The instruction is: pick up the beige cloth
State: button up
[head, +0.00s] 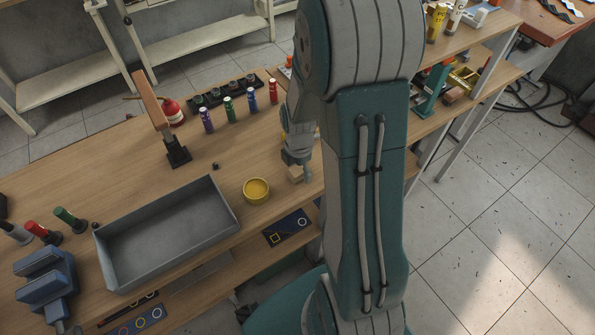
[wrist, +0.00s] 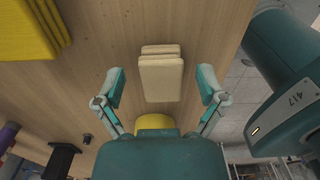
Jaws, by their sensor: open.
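The beige cloth (wrist: 161,80) is a folded, layered pad on the wooden table in the wrist view. It lies between the two spread fingers of my gripper (wrist: 161,88), with clear gaps on both sides. My gripper is open and holds nothing. In the head view a small part of the beige cloth (head: 295,173) shows at my gripper (head: 299,168), near the table's front edge. My arm hides much of the table there. How high the fingertips are above the table is hard to tell.
A yellow round container (head: 256,190) stands just left of my gripper. A grey metal tray (head: 170,235) lies further left. Several coloured bottles (head: 229,110) stand behind. A yellow stack (wrist: 30,30) fills the wrist view's upper left. The table edge is close on the right there.

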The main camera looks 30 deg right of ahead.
jog(key=c, duration=1.2)
jog(key=shift+c, duration=0.2)
jog(key=shift+r, duration=0.45)
notch_tip(320, 180, up, 2)
jog(key=shift+r, duration=0.1)
jog(key=s+a+r, duration=0.5)
jog(key=a+r, duration=0.5)
jog(key=a, duration=0.3)
jog(key=shift+s, duration=0.15)
